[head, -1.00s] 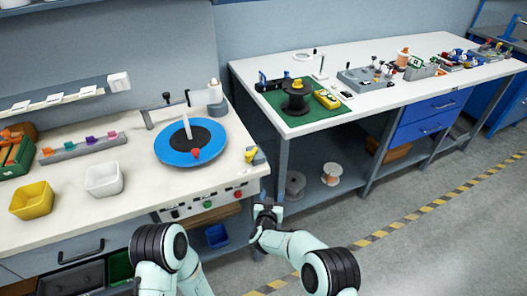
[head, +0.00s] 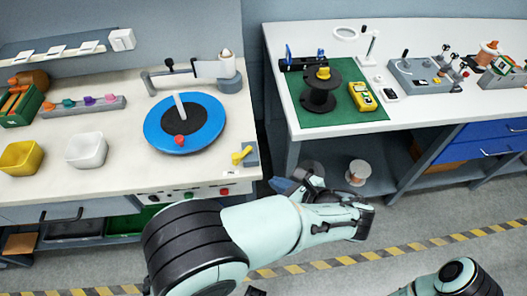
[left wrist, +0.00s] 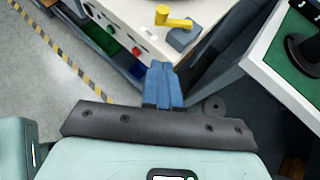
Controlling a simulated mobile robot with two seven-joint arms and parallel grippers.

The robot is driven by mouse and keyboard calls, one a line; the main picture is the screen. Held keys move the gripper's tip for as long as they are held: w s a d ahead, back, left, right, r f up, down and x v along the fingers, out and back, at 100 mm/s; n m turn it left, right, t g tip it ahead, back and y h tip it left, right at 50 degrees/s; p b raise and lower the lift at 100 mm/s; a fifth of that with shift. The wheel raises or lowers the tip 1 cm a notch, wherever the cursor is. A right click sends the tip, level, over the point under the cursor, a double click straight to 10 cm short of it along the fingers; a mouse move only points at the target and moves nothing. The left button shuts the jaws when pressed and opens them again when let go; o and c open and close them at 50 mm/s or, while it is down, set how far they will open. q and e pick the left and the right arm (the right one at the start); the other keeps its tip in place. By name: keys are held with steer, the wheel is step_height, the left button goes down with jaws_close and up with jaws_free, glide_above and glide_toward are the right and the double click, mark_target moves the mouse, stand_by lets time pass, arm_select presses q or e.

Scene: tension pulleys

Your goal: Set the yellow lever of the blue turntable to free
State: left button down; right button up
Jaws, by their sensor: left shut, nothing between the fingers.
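The blue turntable (head: 163,139) lies on the left workbench, with a black centre, a red knob and a white rod on it. The yellow lever (head: 242,154) sits on a small grey-blue base at the bench's front right corner. It slants toward the lower left in the head view. It also shows at the top of the left wrist view (left wrist: 177,22). My left gripper (head: 281,186) is shut and empty, its blue fingers (left wrist: 162,68) apart from the lever, off the bench's front right corner. My right gripper is out of view.
The white bench (head: 284,80) on the right holds a green mat (head: 350,114) with a black spool (head: 319,95) and a yellow meter (head: 362,97). A gap separates the benches. Buttons line the left bench's front. White (head: 86,150) and yellow bins stand left.

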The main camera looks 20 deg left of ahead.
arm_select(q)
steer(key=b, duration=0.1)
glide_toward(238, 161)
step_height(238, 161, down, 3)
steer(key=a, duration=0.1)
steer(key=w+a, duration=0.2)
steer(key=a, duration=0.1)
steer(key=shift+a+f+b, duration=0.1)
steer(key=shift+f+b, duration=0.15)
steer(key=shift+b, duration=0.05)
steer(key=shift+w+a, duration=0.15)
steer(key=shift+a, duration=0.2)
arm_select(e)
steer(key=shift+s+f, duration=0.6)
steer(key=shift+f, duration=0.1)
